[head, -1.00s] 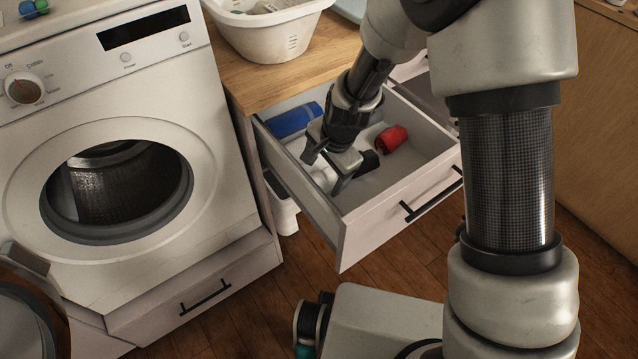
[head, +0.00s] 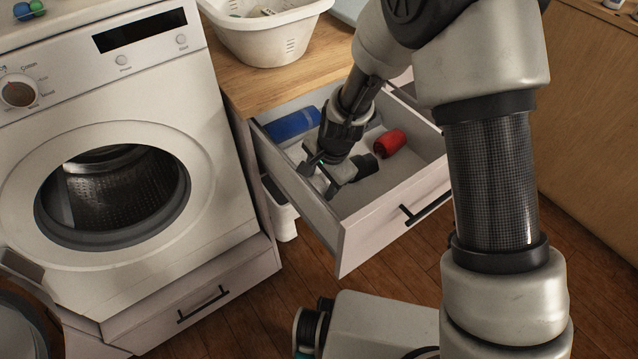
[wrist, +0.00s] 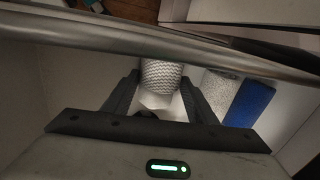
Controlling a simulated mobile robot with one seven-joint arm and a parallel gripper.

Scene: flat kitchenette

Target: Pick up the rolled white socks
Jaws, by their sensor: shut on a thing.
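The rolled white socks (wrist: 161,74) show in the wrist view as a white ribbed roll between my two fingers. My gripper (head: 323,181) is shut on them, low inside the open drawer (head: 385,229). In the head view my fingers and hand hide most of the socks. In the wrist view the fingers (wrist: 160,88) lie on either side of the roll. I cannot tell whether the socks still touch the drawer floor.
The drawer also holds a blue roll (head: 292,124), a red roll (head: 389,143) and a dark roll (head: 365,166). A speckled grey roll (wrist: 221,84) lies beside the blue one. The drawer walls are close around my gripper. A washing machine (head: 120,150) stands left; a white basket (head: 262,35) sits on the counter.

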